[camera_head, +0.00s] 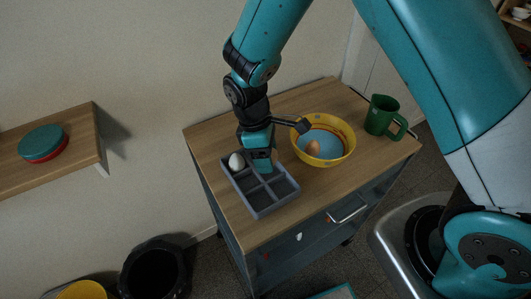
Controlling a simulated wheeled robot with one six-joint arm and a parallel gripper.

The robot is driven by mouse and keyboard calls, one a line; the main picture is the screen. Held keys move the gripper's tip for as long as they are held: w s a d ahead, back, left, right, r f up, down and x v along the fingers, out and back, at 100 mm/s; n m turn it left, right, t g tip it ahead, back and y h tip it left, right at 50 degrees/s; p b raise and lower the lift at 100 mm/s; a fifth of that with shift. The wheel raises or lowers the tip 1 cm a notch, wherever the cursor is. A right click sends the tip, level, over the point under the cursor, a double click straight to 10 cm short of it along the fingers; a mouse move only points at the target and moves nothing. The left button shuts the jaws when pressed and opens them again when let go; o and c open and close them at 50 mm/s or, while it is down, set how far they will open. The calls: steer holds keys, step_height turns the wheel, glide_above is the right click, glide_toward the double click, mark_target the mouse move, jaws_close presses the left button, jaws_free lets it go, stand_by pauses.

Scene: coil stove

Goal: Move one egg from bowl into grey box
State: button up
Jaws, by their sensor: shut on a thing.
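The grey box (262,211), divided into compartments, sits on the wooden cart top. A white egg (236,161) lies in its back left compartment. My gripper (265,168) points down over the back part of the box, right of the white egg. It is shut on a brown egg (275,154), of which only a small part shows beside the fingers. I cannot tell whether this egg touches the box floor. The yellow bowl (345,152), blue inside, stands right of the box with another brown egg (312,148) in it.
A green mug (381,114) stands behind and right of the bowl. A wall shelf (72,164) at left holds stacked plates (41,143). A black bin (153,273) stands on the floor. The cart top is clear along its back left edge.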

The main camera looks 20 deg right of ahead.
steer(key=shift+f+b, duration=0.65)
steer(key=shift+f, duration=0.45)
stand_by(0.3)
steer(key=o, duration=1)
steer(key=shift+r, duration=0.1)
steer(key=b+v, duration=0.2)
steer(key=v, duration=1.4)
steer(key=s+d+r+m+t+y, duration=0.1)
steer(key=s+r+m+y, duration=0.1)
steer(key=s, duration=0.4)
steer(key=s+d+r+m+y, duration=0.1)
steer(key=s+r+m+y, duration=0.1)
steer(key=s, duration=0.5)
steer(key=s+d+r+m+t+y, duration=0.1)
steer(key=s+r+y, duration=0.1)
steer(key=s, duration=0.5)
steer(key=shift+r+m+t, duration=0.3)
steer(key=shift+r+m, duration=0.1)
steer(key=shift+r, duration=0.5)
